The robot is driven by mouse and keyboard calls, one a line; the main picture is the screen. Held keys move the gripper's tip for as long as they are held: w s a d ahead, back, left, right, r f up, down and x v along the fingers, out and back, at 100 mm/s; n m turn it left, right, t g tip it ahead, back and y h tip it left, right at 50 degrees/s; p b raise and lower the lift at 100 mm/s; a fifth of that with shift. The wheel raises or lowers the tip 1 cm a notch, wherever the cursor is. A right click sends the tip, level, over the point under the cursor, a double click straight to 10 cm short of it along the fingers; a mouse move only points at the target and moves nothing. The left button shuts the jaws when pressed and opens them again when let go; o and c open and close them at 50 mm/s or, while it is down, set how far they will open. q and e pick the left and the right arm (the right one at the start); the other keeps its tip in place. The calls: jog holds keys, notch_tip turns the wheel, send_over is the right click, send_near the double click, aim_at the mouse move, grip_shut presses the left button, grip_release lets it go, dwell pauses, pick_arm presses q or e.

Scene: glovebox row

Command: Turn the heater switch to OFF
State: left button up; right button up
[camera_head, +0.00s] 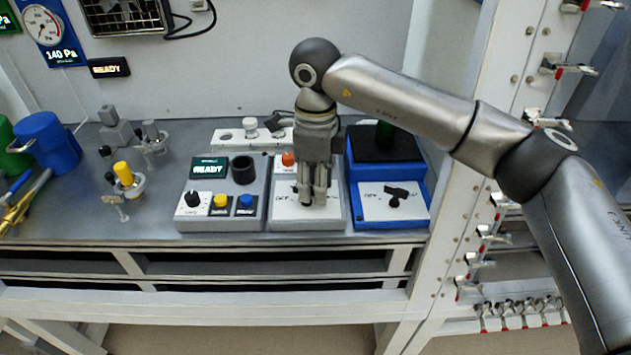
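My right gripper (313,198) points straight down over the grey box (337,215) in the middle of the bench. Its fingers are close together over the white switch plate (283,212), which has OFF printed at left. The fingers hide the switch handle there, so I cannot tell whether they hold it. An orange-red lamp or button (288,159) sits at the back of this box. To its right, a blue unit (368,171) has its own white plate with a black lever switch (397,193) and an OFF mark. I cannot read which switch is the heater's. My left gripper is not in view.
Left of the grey box stands a control box (220,226) with a READY screen, a black knob and yellow and blue buttons. A black plate (385,143) tops the blue unit. A white frame post (465,150) with clamps stands at right. Small fittings (127,178) stand at left.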

jog(key=shift+r, duration=0.1)
notch_tip(320, 180, up, 12)
dwell(0.5)
jog(key=shift+f, duration=0.2)
dwell(0.4)
